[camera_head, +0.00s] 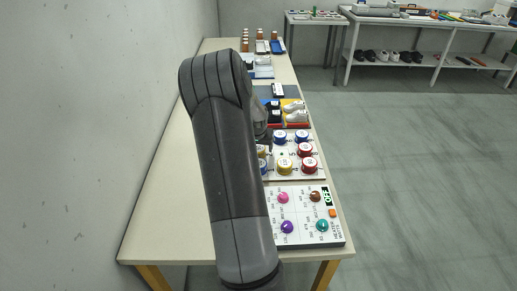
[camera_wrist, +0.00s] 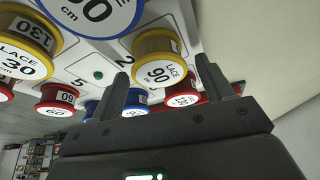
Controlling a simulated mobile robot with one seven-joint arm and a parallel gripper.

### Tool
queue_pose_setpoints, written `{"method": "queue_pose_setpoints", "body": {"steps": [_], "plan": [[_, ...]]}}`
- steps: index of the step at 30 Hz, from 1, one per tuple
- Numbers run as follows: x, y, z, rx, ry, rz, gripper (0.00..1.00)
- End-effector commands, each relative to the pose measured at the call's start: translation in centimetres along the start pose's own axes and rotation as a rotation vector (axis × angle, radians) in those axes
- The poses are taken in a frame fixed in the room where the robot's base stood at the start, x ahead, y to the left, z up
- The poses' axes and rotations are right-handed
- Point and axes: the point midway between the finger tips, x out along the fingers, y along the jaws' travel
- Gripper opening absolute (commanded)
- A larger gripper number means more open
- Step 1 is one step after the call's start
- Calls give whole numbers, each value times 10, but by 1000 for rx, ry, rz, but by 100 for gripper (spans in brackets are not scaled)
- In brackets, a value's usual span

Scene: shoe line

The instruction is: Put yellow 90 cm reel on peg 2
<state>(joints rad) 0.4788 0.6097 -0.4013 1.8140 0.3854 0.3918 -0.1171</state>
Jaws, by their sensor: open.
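A yellow reel marked 90 cm (camera_wrist: 158,58) stands on the white board close to a printed 2. In the wrist view it lies between the fingertips of my gripper (camera_wrist: 161,66), which is open. I cannot tell whether the fingers touch it. The peg under it is hidden by the reel. A bare green spot (camera_wrist: 98,75) shows on the board by a printed 5. In the head view my arm hides much of the board's left side and most of my gripper.
Several red, blue and yellow reels crowd the board, such as a yellow one marked 130 (camera_wrist: 28,52) and a large blue one (camera_wrist: 95,12). A panel of coloured knobs (camera_head: 306,216) is nearer on the table. The table's left part (camera_head: 165,190) is clear.

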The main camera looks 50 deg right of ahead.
Motion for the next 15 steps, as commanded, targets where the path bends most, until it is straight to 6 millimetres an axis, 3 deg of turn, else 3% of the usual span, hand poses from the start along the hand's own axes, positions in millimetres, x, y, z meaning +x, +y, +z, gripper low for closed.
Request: {"method": "queue_pose_setpoints", "body": {"steps": [15], "plan": [[-98,-2,0,-2,3,-3,73]]}}
